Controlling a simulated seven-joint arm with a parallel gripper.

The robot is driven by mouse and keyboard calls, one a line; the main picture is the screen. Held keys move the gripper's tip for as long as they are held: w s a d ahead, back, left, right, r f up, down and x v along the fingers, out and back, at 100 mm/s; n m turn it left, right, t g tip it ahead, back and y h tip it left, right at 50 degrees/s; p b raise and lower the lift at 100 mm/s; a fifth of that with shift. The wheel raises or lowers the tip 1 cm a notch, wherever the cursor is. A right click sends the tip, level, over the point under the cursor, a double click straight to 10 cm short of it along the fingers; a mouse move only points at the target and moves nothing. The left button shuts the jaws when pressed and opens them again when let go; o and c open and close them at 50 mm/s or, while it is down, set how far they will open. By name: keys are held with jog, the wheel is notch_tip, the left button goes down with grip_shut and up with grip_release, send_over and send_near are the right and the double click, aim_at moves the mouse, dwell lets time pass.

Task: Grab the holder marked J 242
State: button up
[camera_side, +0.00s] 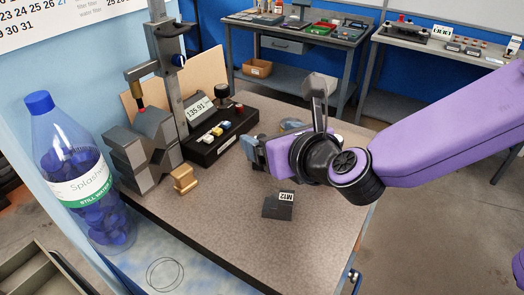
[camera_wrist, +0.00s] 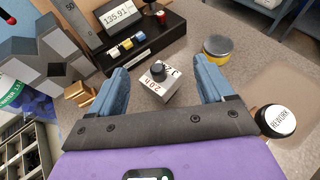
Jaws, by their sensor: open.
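A small light block (camera_wrist: 153,90) with a black round knob on top lies between and ahead of my fingers in the wrist view. Its printed marks are turned and partly covered by the knob, so I cannot confirm that they read J 242. My gripper (camera_wrist: 161,68) is open, with one blue finger on each side of the block and visible gaps between. In the side view my gripper (camera_side: 272,137) is low over the bench, and I cannot make out this block there. A dark block (camera_side: 277,210) labelled what looks like M12 lies in front of my gripper.
A black console (camera_side: 225,140) reading 135.91 stands behind, beside a grey V-block (camera_side: 140,160) and a brass piece (camera_side: 184,180). A yellow-sided tin (camera_wrist: 217,48) and a black-rimmed REWORK stamp (camera_wrist: 277,121) stand to the right. A large water bottle (camera_side: 75,170) stands left.

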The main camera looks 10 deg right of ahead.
jog(key=shift+f+x, duration=0.1)
jog(key=shift+x, duration=1.3)
jog(key=shift+f+x, duration=0.15)
jog(key=shift+x, duration=1.3)
jog(key=shift+s+a, duration=0.15)
